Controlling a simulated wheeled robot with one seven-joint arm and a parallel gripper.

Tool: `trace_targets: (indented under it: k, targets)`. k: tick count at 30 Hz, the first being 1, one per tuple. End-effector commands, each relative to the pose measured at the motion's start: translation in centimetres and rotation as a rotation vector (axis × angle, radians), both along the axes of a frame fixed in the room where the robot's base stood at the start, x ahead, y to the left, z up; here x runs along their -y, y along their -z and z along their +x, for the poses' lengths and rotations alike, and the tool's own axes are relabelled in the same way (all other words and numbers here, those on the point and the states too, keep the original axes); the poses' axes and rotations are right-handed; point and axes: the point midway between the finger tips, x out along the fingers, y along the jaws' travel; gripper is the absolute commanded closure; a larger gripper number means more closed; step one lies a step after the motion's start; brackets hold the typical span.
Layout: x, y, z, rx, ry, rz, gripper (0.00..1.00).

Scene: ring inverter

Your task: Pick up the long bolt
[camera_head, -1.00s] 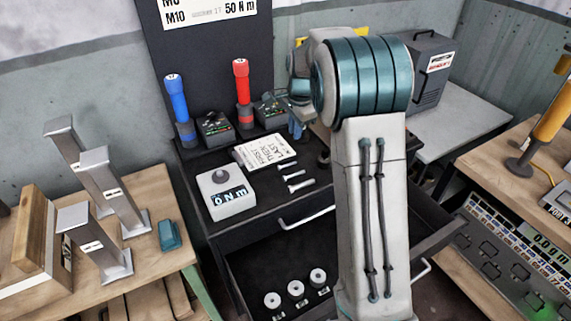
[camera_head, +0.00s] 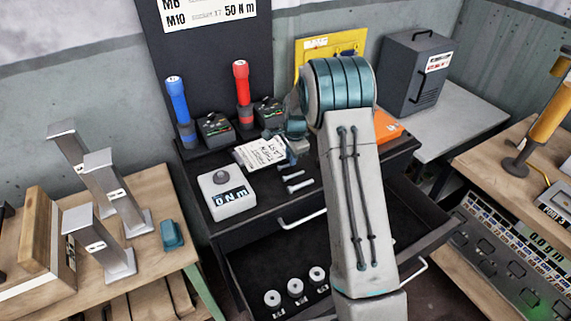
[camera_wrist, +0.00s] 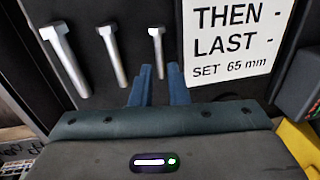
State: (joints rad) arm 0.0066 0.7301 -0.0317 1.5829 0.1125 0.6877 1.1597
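Three silver bolts lie side by side on the dark cabinet top. In the wrist view the long bolt (camera_wrist: 66,62) is leftmost, with the medium bolt (camera_wrist: 112,56) and short bolt (camera_wrist: 156,52) to its right. The head view shows two of them, the long bolt (camera_head: 300,185) nearest the front edge; the other is hidden by my arm. My gripper (camera_wrist: 159,68) is open and empty, its blue fingers apart. The short bolt's shank end appears between the fingertips; the long bolt is off to the left. I cannot tell the height above the bolts.
A printed card (camera_head: 262,153) lies beside the bolts. A white box with a knob and display (camera_head: 226,195) stands to their left. Red (camera_head: 241,90) and blue (camera_head: 176,100) handled tools stand behind. Below, an open drawer (camera_head: 250,262) holds three rings (camera_head: 295,287).

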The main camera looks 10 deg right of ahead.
Motion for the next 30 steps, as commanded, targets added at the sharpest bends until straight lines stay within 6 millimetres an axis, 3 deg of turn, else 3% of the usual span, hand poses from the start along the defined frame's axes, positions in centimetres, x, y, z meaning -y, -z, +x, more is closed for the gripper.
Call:
trace_targets:
  k: [8, 12, 15, 30]
  targets:
    - [-0.1, 1.9, 0.3, 0.001, 0.000, -0.001, 0.86]
    - [-0.1, 1.9, 0.3, 0.001, -0.001, -0.001, 0.86]
    - [-0.1, 1.9, 0.3, 0.001, -0.001, -0.001, 1.00]
    - [-0.1, 1.0, 0.4, 0.003, -0.001, -0.001, 1.00]
